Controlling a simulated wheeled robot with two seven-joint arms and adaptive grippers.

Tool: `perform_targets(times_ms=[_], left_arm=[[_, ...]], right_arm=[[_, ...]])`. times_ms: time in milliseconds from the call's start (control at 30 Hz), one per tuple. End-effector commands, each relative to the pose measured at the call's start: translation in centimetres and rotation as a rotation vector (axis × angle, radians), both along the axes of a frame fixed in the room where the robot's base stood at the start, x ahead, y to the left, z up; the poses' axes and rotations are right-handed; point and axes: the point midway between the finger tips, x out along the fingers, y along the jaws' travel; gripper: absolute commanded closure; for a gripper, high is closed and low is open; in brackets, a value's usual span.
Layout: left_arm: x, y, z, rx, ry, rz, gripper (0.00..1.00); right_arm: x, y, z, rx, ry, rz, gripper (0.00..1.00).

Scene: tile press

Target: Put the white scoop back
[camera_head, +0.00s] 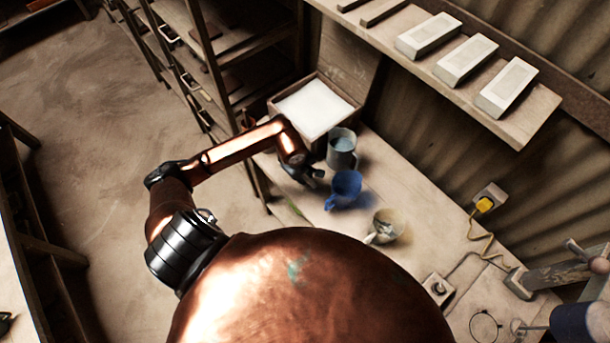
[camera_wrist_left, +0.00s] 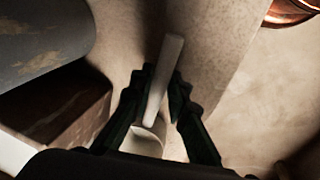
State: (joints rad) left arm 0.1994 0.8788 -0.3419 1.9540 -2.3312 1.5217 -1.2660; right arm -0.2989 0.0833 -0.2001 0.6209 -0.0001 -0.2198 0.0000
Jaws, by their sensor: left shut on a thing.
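My left gripper (camera_head: 312,178) is low over the workbench, beside the grey mug and left of the blue mug in the head view. In the left wrist view its two fingers (camera_wrist_left: 158,92) are shut on the pale handle of the white scoop (camera_wrist_left: 170,58). A pale rounded part (camera_wrist_left: 145,140) shows below the handle between the fingers; I cannot tell its full shape. The scoop is not clear in the head view, where the gripper hides it. My right gripper is not in view.
A box of white powder (camera_head: 278,112) stands behind the gripper. Grey (camera_head: 342,160), blue (camera_head: 346,188) and cream (camera_head: 387,230) mugs stand in a row on the bench (camera_head: 425,240). Pale blocks (camera_head: 466,60) lie on a shelf above.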

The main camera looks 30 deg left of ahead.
Motion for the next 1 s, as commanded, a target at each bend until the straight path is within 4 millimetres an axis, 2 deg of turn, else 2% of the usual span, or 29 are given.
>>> perform_targets(times_ms=[333, 367, 600, 867, 1000], left_arm=[[0.09, 0.02, -0.36, 0.001, -0.002, -0.001, 1.0], [0.07, 0.01, -0.38, 0.001, -0.002, -0.001, 0.84], [0.05, -0.02, -0.25, -0.001, -0.002, 0.0, 0.68], [0.05, -0.04, -0.22, -0.001, -0.002, 0.0, 0.67], [0.06, -0.01, 0.41, 0.0, -0.004, -0.001, 0.67]], right_arm=[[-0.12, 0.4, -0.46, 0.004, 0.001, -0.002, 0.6], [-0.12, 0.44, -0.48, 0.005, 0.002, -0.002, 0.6], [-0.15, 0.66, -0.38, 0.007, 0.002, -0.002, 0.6], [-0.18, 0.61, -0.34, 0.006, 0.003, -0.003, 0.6], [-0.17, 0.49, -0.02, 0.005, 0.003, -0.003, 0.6]])
